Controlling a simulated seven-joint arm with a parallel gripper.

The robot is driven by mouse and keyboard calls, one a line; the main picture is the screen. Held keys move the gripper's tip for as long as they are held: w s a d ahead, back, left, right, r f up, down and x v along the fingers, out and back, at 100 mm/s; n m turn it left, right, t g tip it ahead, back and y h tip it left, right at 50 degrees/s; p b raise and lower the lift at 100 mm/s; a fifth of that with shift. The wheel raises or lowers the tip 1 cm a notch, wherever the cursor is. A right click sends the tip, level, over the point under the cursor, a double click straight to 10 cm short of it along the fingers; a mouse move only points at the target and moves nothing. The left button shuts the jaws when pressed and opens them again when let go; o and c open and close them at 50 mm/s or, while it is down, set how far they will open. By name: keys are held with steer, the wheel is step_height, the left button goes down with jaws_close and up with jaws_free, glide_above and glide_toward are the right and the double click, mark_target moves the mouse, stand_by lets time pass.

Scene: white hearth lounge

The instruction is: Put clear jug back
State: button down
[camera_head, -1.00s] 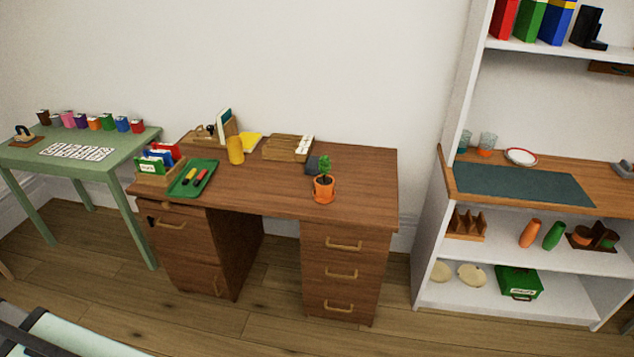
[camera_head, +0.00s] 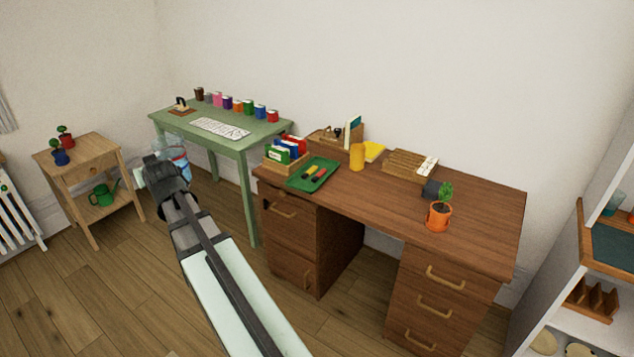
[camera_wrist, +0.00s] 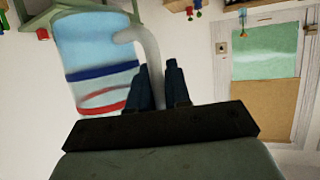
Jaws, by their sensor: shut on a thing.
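A clear, bluish jug (camera_head: 180,157) with a blue band and a red band shows partly behind my gripper (camera_head: 158,170) in the head view, in front of the green table. In the wrist view the jug (camera_wrist: 95,45) fills the upper left. Its pale curved handle stands between the two dark fingers of my gripper (camera_wrist: 158,82), which is shut on it. The jug is held in the air, clear of any surface. I cannot tell whether it holds anything.
The green table (camera_head: 205,143) holds a row of coloured pots. A small wooden stand (camera_head: 85,162) is at left, a white shelf unit (camera_head: 560,270) at right.

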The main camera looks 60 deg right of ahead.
steer(key=s+d+f+m+g+h, duration=0.15)
steer(key=s+d, duration=0.25)
steer(key=d, duration=0.6)
steer(key=s+d+f+m+h, duration=0.2)
steer(key=s+d, duration=0.3)
steer(key=d, duration=0.5)
steer(key=s+d+f+m+g+h, duration=0.15)
steer(key=s+d, duration=0.25)
steer(key=d, duration=0.7)
steer(key=s+d+f+m+g+h, duration=0.1)
steer(key=s+d+f+m, duration=0.15)
steer(key=s+d, duration=0.7)
steer(key=s+d+f+m+g+h, duration=0.15)
steer(key=s+d+f, duration=0.25)
steer(key=s+d, duration=0.55)
steer(key=s+d+f+m+g+h, duration=0.1)
steer(key=s+d+f+g, duration=0.15)
steer(key=s+d, duration=0.65)
steer(key=shift+w+d+r+n+t+y, duration=0.65)
steer(key=shift+w+d+n+t, duration=0.45)
steer(key=shift+w+d, duration=2.25)
steer(key=shift+s+d+f, duration=0.2)
steer(key=shift+f, duration=1.45)
steer(key=shift+s+d+f, duration=0.15)
steer(key=shift+s+f, duration=0.1)
steer(key=shift+f, duration=1.45)
steer(key=shift+s+d+f, duration=0.2)
steer(key=shift+f, duration=1.45)
steer(key=shift+f, duration=0.15)
